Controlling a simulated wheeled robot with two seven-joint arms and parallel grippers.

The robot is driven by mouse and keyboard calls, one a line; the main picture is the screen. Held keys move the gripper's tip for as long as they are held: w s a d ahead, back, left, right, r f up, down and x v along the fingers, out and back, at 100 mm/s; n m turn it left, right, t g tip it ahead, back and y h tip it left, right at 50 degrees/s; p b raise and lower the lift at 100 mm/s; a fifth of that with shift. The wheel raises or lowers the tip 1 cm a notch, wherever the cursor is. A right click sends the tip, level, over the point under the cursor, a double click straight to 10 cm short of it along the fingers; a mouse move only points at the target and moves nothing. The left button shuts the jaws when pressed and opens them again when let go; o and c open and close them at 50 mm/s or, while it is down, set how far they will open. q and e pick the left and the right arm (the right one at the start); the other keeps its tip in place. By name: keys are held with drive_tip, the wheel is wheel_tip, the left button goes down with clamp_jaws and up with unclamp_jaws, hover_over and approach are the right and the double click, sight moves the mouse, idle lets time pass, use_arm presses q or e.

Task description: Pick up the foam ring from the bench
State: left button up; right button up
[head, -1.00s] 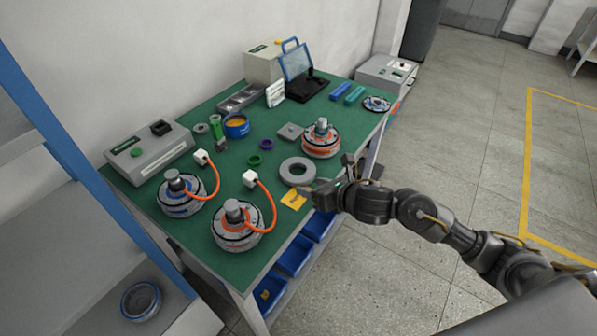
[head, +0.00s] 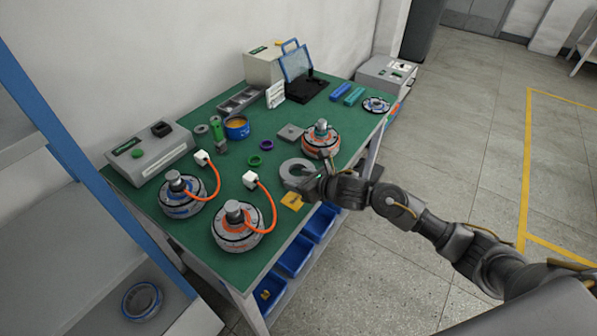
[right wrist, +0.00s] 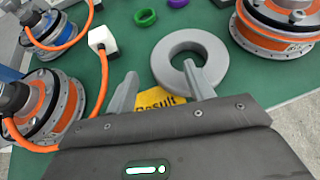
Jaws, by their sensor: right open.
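The foam ring (head: 291,166) is a thick grey ring lying flat on the green bench (head: 205,255), near its right edge. In the right wrist view the ring (right wrist: 165,52) lies just beyond my fingertips, mostly to the right. My right gripper (head: 308,172) is at the ring in the head view and covers its right part. In the wrist view the right gripper (right wrist: 160,78) is open and empty. Its right finger overlaps the ring's near side in the picture; I cannot tell whether they touch. My left gripper is not in view.
A yellow card (head: 292,201) lies in front of the ring. An orange-banded hub motor (head: 318,145) stands behind it. Two motors (head: 180,193) (head: 237,226) with orange cables stand to the left. Green (head: 254,160) and purple (head: 266,145) rings lie behind-left. Blue bins (head: 296,256) hang below.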

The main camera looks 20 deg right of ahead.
sight(288, 176)
drive_tip(key=x, duration=0.4)
drive_tip(key=shift+w+f+p, duration=0.15)
drive_tip(key=shift+w+p, duration=0.1)
drive_tip(key=shift+p, duration=0.15)
drive_tip(key=c, duration=1)
